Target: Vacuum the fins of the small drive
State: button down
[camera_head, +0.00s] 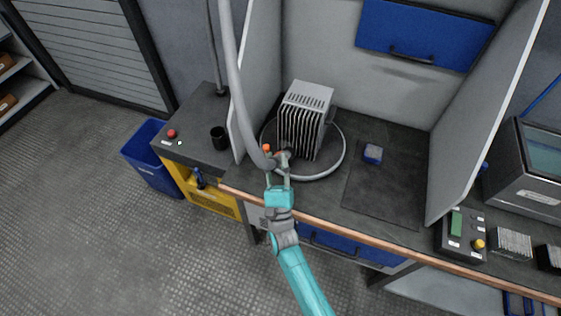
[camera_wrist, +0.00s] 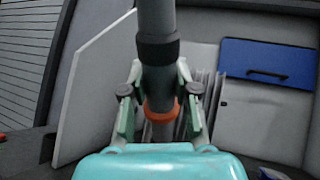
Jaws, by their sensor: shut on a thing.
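A grey box with upright fins and a slotted top, which looks like the drive (camera_head: 306,96), stands on the bench inside a ring-edged round plate (camera_head: 338,160). Its pale fins show behind my gripper in the wrist view (camera_wrist: 208,88). My gripper (camera_head: 279,163) is shut on the vacuum nozzle, which has a dark collar (camera_wrist: 158,50) and an orange ring (camera_wrist: 160,111). A grey hose (camera_head: 235,75) runs up from it. The nozzle is in front of the fins' lower left side; I cannot tell whether its tip touches them.
Light partitions (camera_head: 500,110) flank the bay. A small blue block (camera_head: 373,154) lies on a dark mat (camera_head: 385,198) to the right. A black cup (camera_head: 219,138) and red button (camera_head: 172,133) are at left. A control box (camera_head: 462,236) stands at right.

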jog(key=shift+w+a, duration=0.2)
jog(key=shift+a, duration=0.35)
jog(key=shift+w+a, duration=0.2)
jog(key=shift+a, duration=0.35)
